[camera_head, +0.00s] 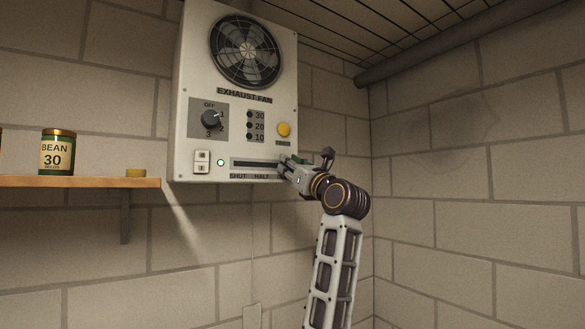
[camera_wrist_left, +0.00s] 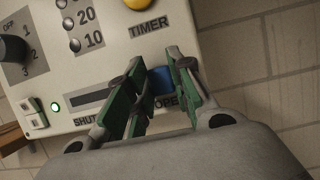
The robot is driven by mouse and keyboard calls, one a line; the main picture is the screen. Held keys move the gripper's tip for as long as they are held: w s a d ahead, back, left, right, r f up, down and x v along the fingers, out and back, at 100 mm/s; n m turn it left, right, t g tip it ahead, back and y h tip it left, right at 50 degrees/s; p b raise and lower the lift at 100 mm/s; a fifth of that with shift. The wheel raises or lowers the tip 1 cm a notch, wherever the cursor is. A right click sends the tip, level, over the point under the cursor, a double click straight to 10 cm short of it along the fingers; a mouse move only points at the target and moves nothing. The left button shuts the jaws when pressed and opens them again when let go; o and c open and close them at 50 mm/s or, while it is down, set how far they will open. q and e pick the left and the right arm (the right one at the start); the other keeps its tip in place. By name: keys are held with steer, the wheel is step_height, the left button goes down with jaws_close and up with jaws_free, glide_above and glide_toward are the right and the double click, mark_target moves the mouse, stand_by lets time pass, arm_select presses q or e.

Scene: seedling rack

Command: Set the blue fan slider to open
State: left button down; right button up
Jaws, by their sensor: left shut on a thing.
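The exhaust fan panel (camera_head: 190,100) is a pale box on the brick wall with a dark horizontal slider slot (camera_head: 255,164) along its lower edge. My left gripper (camera_head: 287,163) is at the right end of this slot, with its arm coming up from below. In the left wrist view the blue fan slider (camera_wrist_left: 160,80) stands between the green fingers of my left gripper (camera_wrist_left: 160,84), which is shut on it. The slider is above the partly covered OPEN label (camera_wrist_left: 166,104), far from SHUT. The gripper hides the slider in the head view. My right gripper is not in view.
The panel also carries a rotary knob (camera_head: 210,119), a yellow timer button (camera_head: 284,129), a white switch (camera_head: 202,161) and a lit green lamp (camera_head: 220,162). A wooden shelf (camera_head: 80,182) with a bean tin (camera_head: 57,153) is at left. The wall right of the panel is clear.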

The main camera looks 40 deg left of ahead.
arm_select(q)
steer(key=shift+r, duration=0.1)
steer(key=c, duration=1.6)
jaws_free()
steer(key=o, duration=0.4)
steer(key=shift+w+d, duration=0.1)
steer(key=shift+w, duration=0.15)
steer(key=shift+c, duration=0.2)
steer(key=v, duration=1.2)
